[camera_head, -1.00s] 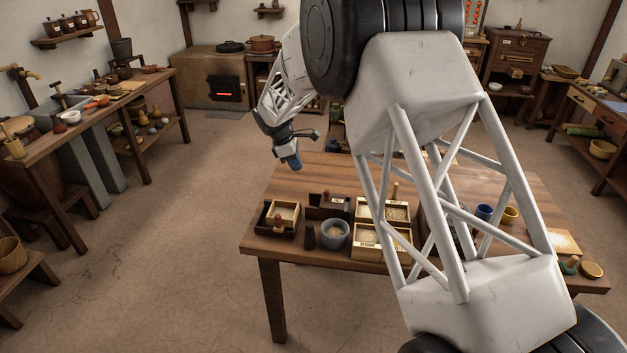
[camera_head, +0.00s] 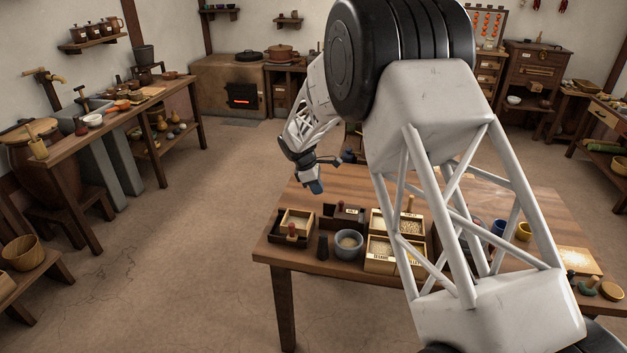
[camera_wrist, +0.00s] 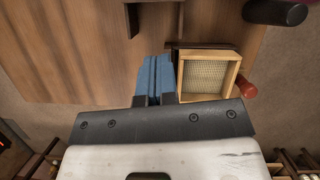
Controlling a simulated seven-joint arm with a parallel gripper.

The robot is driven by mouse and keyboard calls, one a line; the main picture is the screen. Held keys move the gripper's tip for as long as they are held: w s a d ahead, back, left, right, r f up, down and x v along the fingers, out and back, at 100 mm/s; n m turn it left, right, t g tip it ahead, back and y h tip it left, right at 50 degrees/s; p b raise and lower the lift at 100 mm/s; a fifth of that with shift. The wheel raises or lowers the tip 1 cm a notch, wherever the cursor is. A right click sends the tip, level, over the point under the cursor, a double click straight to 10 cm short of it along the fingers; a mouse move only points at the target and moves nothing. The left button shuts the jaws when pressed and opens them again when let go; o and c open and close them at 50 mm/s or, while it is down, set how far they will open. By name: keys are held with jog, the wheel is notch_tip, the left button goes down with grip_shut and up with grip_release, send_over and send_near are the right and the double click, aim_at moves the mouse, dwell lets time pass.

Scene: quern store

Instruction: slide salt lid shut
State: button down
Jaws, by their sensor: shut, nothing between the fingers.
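A small dark wooden box with a pale label, apparently the salt box (camera_head: 343,218), stands at the table's back left part. The label is too small to read surely, and I cannot tell how its lid stands. My gripper (camera_head: 316,187) is above and behind that box, to its left. In the wrist view my gripper's blue fingers (camera_wrist: 155,75) are together and empty, beside a light wooden framed tray with a mesh (camera_wrist: 208,75). A dark wooden piece (camera_wrist: 153,18), perhaps part of the salt box, shows at the top, apart from the fingers.
The mesh tray (camera_head: 295,219) sits by a dark holder with a red knob (camera_head: 292,231). A grey bowl (camera_head: 348,244), a dark block (camera_head: 323,246) and light boxes of grain (camera_head: 397,223) stand close by. My arm hides much of the table's right.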

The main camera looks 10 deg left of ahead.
aim_at(343, 203)
jog(key=shift+w+d+f, duration=0.2)
jog(key=shift+d+f, duration=0.8)
jog(key=shift+d, duration=0.35)
jog(key=shift+w+d+f, duration=0.2)
jog(key=shift+d+f, duration=0.8)
jog(key=shift+d, duration=0.3)
jog(key=shift+d, duration=1.55)
